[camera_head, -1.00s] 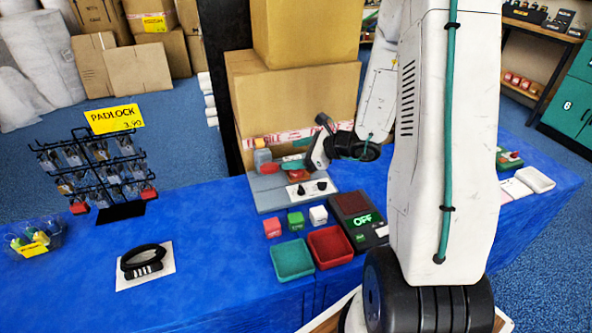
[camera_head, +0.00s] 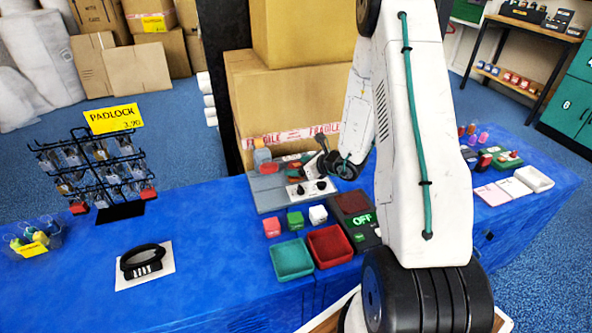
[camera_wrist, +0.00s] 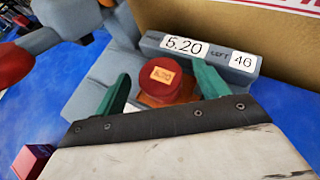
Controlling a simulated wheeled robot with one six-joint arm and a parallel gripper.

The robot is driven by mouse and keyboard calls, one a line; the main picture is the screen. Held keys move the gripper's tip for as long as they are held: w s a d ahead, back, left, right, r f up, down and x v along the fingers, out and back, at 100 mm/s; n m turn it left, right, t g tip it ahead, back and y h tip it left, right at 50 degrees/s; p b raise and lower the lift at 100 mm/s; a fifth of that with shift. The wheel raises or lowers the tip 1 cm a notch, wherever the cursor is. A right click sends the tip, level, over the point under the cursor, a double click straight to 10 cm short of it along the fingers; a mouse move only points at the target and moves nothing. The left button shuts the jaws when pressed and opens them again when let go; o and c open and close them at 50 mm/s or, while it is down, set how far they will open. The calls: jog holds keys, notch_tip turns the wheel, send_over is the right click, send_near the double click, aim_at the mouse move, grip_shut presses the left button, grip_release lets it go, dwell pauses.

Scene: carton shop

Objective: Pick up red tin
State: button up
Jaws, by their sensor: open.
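My gripper (camera_wrist: 160,90) is open, with one teal finger on each side of the tin. Gaps show between the tin and both fingers. In the head view my gripper (camera_head: 308,161) is over the grey station on the blue table, and the tin there is small and partly hidden.
A grey block (camera_wrist: 220,58) with 5.20 and 46 labels stands close behind the tin. A cardboard box (camera_head: 290,100) rises behind the station. A grey and red part (camera_wrist: 12,62) lies left. Green (camera_head: 292,260) and red (camera_head: 330,246) trays stand in front.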

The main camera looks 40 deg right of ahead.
jog(key=c, duration=1.2)
jog(key=shift+r, duration=0.15)
